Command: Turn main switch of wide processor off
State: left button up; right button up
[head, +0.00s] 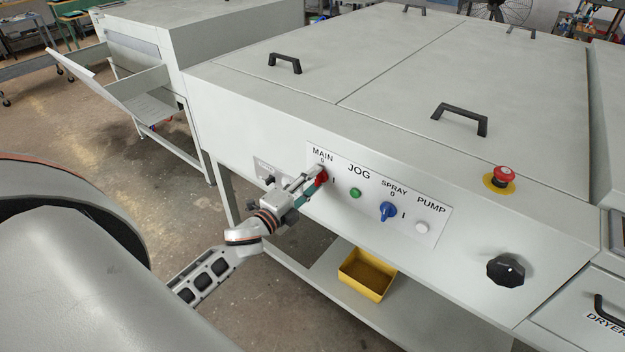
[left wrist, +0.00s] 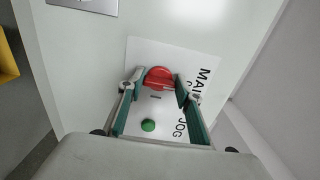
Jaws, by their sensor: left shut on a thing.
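The red main switch (head: 321,177) is on the white control panel on the front of the wide processor, under the label MAIN, with a 0 above it and an I to its right. My left gripper (head: 315,175) is at this switch, shut on it, and its fingers hide part of the knob. In the left wrist view the red knob (left wrist: 158,77) shows between the fingertips of my left gripper (left wrist: 159,87). I cannot tell exactly which mark the knob points to. My right gripper is not in view.
Right of the switch are the green jog button (head: 355,193), blue spray switch (head: 388,211) and white pump button (head: 422,227). A red emergency button (head: 502,174) and black knob (head: 506,270) are farther right. A yellow bin (head: 366,275) is on the shelf below.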

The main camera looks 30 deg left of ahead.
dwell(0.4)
pick_arm(q)
jog(key=o, duration=1.1)
jog(key=s, duration=0.8)
jog(key=s+a, duration=0.1)
jog(key=s, duration=0.3)
jog(key=s+d+f+n+g, duration=0.2)
jog(key=s+d+f+n, duration=0.2)
jog(key=d+f+n, duration=0.1)
jog(key=s+d+f+n+g, duration=0.2)
jog(key=s+d+f+n, duration=0.2)
jog(key=d+f, duration=0.2)
jog(key=s+d+f+n+g, duration=0.3)
jog(key=s+d+f+n, duration=0.2)
jog(key=f, duration=0.4)
jog(key=shift+d+f+n+h, duration=0.15)
jog(key=shift+d+f+h, duration=0.05)
jog(key=shift+d, duration=0.2)
jog(key=shift+d+f+n+h, duration=0.15)
jog(key=shift+d+h, duration=0.05)
jog(key=shift+d, duration=0.2)
